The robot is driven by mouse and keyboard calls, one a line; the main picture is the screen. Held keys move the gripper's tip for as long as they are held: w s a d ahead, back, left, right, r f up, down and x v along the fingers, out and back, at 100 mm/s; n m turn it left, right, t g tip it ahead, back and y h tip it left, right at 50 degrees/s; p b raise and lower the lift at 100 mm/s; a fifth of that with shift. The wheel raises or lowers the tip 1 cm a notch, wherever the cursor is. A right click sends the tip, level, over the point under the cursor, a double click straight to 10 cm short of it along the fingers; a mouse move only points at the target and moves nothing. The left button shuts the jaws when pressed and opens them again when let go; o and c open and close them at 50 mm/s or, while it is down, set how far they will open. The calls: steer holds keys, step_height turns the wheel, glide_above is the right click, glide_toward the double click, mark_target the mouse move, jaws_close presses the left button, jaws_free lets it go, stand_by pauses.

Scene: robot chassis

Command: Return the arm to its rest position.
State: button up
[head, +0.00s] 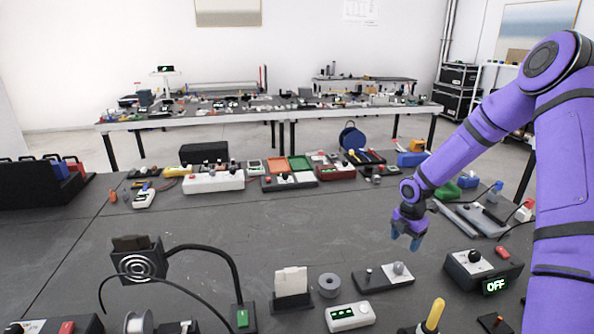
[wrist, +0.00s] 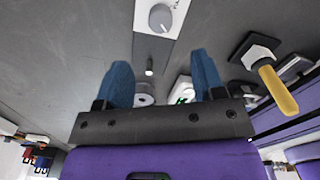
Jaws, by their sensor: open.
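My purple arm comes in from the right side of the head view and bends down over the table. My gripper (head: 407,240) hangs above the dark tabletop (head: 290,232), right of its middle. In the wrist view my gripper (wrist: 165,80) shows two blue fingers set wide apart with nothing between them. Below and beyond the fingers is a grey panel with a round knob (wrist: 160,17).
A black box with a lit OFF display (head: 495,287) stands at the right. A yellow-handled tool (head: 434,313), a white device (head: 350,316), a grey spool (head: 329,285) and a panel with a knob (head: 398,268) lie at the front. The table's middle left is clear.

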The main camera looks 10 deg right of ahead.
steer(key=s+a+r+m+t+h, duration=0.1)
steer(key=s+a+r+m, duration=0.25)
steer(key=r, duration=0.55)
steer(key=s+a+r+m+h, duration=0.15)
steer(key=s+r+m, duration=0.25)
steer(key=r, duration=0.5)
steer(key=s+a+r+m+t+h, duration=0.1)
steer(key=s+a+r+m, duration=0.3)
steer(key=r, duration=0.5)
steer(key=s+a+r+m+t+y, duration=0.1)
steer(key=s+a+r+m, duration=0.1)
steer(key=s, duration=0.5)
steer(key=s+a+r+m+t+y, duration=0.1)
steer(key=s+a+r+m, duration=0.2)
steer(key=s+r+m, duration=0.2)
steer(key=s+a+r+m+t+y, duration=0.1)
steer(key=s+a+r+m, duration=0.1)
steer(key=s, duration=0.6)
steer(key=shift+s+a+r+m, duration=0.35)
steer(key=shift+r+m, duration=0.3)
steer(key=shift+m, duration=0.4)
steer(key=shift+y, duration=0.25)
